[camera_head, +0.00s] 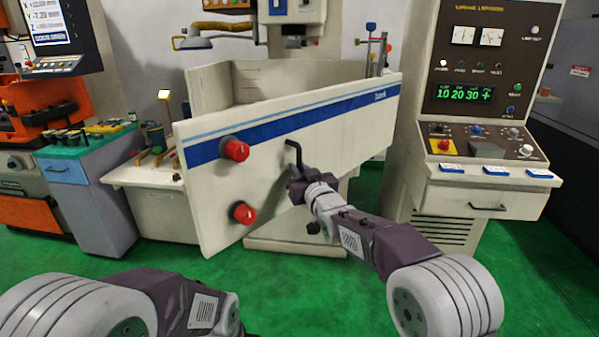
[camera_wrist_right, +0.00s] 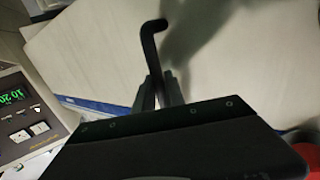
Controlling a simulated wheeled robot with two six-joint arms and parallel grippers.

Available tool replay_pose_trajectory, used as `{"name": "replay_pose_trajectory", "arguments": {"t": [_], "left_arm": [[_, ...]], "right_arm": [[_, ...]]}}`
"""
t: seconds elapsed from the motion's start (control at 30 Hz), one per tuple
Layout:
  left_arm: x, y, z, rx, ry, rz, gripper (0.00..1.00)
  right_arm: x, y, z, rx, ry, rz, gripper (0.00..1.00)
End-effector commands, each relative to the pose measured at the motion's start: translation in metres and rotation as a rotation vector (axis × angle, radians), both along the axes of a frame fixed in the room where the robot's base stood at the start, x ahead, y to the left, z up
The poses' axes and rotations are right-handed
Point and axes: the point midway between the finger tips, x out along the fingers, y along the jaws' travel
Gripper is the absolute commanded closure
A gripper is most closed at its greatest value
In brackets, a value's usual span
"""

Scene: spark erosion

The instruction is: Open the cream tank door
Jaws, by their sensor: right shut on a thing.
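The cream tank door (camera_head: 290,128) has a blue stripe and stands at an angle in the head view. Its left end is swung out towards me, away from the tank (camera_head: 210,88), and its right end is close to the machine. A black bent handle (camera_head: 293,150) sits on its front face. My right gripper (camera_head: 297,178) is shut on the lower part of this handle. In the right wrist view the fingers (camera_wrist_right: 160,92) close around the black handle (camera_wrist_right: 150,42), with the cream door face (camera_wrist_right: 90,45) behind. My left gripper is out of view; only my left arm shows.
Two red knobs (camera_head: 236,150) (camera_head: 243,212) stick out near the door's left end. A control cabinet (camera_head: 480,120) with a drawer stands at the right. A blue-grey cabinet (camera_head: 90,205) stands at the left. The green floor (camera_head: 290,285) in front is clear.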

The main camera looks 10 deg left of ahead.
Motion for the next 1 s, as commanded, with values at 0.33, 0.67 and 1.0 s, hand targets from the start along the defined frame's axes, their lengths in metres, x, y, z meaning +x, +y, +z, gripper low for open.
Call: {"name": "replay_pose_trajectory", "arguments": {"t": [0.33, 0.67, 1.0], "left_arm": [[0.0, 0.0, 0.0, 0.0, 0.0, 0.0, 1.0], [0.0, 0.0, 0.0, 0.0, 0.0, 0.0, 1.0], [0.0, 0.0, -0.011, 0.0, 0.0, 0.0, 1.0]], "right_arm": [[0.0, -0.001, 0.004, 0.005, -0.006, -0.001, 1.0], [0.0, 0.0, 0.002, 0.003, -0.004, -0.001, 0.64], [-0.022, -0.012, -0.001, 0.003, -0.003, -0.001, 0.64]]}}
